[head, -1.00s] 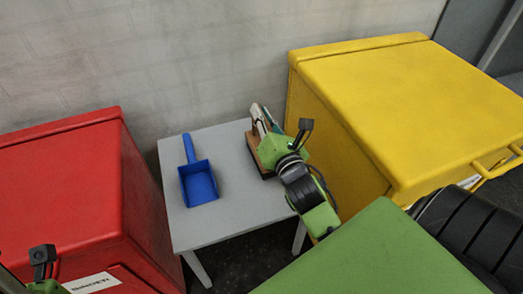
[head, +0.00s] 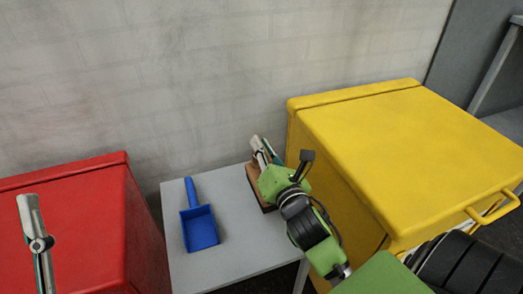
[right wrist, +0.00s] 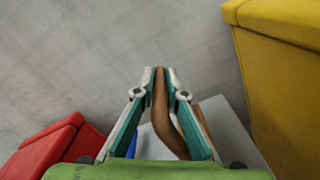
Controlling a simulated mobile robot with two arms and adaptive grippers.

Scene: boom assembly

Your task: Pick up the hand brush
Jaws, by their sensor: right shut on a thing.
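The brown hand brush (head: 253,188) is at the back right of the small grey table, partly hidden behind my right gripper (head: 262,153). In the right wrist view, my right gripper (right wrist: 161,76) is shut on the brush's brown handle (right wrist: 161,112), which stands up between the fingers and curves down to the right. I cannot tell whether the brush touches the tabletop. My left gripper (head: 38,243) is at the left edge of the head view, in front of the red box, fingers up. Its fingers are seen side-on, so its opening is unclear.
A blue dustpan (head: 200,228) lies on the grey table (head: 238,245), left of the brush. A red box (head: 95,225) stands left of the table, a yellow box (head: 400,150) close on the right. A pale wall (head: 200,80) is behind.

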